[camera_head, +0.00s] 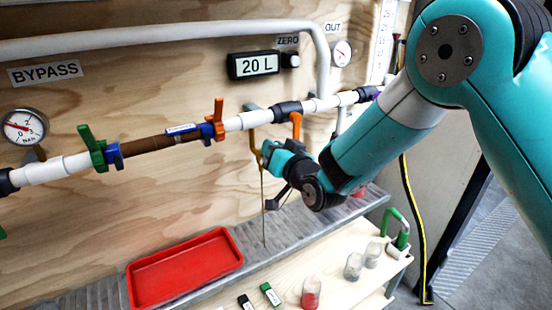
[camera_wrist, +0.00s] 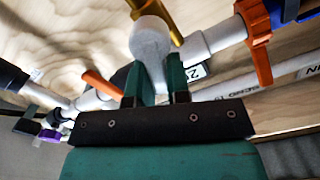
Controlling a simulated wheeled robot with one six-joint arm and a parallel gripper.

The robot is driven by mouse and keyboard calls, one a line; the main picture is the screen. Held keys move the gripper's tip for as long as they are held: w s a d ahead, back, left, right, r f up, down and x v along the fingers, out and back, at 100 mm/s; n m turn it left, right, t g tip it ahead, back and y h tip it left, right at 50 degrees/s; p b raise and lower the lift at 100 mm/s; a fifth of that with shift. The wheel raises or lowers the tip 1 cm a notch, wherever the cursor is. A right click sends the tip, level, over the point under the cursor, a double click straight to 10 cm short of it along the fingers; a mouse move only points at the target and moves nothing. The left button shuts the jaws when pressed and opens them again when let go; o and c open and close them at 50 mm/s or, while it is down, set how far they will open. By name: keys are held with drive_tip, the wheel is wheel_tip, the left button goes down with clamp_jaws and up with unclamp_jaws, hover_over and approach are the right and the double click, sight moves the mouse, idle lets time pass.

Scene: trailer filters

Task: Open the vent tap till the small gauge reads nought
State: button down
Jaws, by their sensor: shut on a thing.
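My gripper (camera_head: 268,150) is below the white pipe at mid-panel, beside an ochre fitting (camera_head: 253,137) hanging from it. In the wrist view its two teal fingers (camera_wrist: 154,92) are shut on a rounded pale grey part, probably the vent tap (camera_wrist: 150,45); my gripper hides most of it in the head view. A thin brownish line (camera_head: 263,205) runs down from there to the metal ledge; I cannot tell whether it is a rod or liquid. The small gauge (camera_head: 341,53) is under the OUT label; its reading is too small to tell.
A larger gauge (camera_head: 24,127) is at the left. Green (camera_head: 92,147) and orange (camera_head: 218,120) handles stick out from the pipe. A display (camera_head: 254,65) reads 20 L. A red tray (camera_head: 185,267) lies below; several jars stand on the wooden shelf (camera_head: 330,270).

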drive_tip(key=shift+s+a+n+b, duration=0.1)
drive_tip(key=shift+a+n+b, duration=0.05)
drive_tip(key=shift+n+b, duration=0.4)
drive_tip(key=shift+s+a+n+b, duration=0.15)
drive_tip(key=shift+n+b, duration=0.25)
drive_tip(key=shift+n, duration=0.25)
drive_tip(key=c, duration=1.1)
unclamp_jaws()
drive_tip(key=shift+r, duration=0.1)
drive_tip(key=b+v, duration=0.8)
drive_tip(key=v, duration=0.9)
drive_tip(key=shift+s+d, duration=0.15)
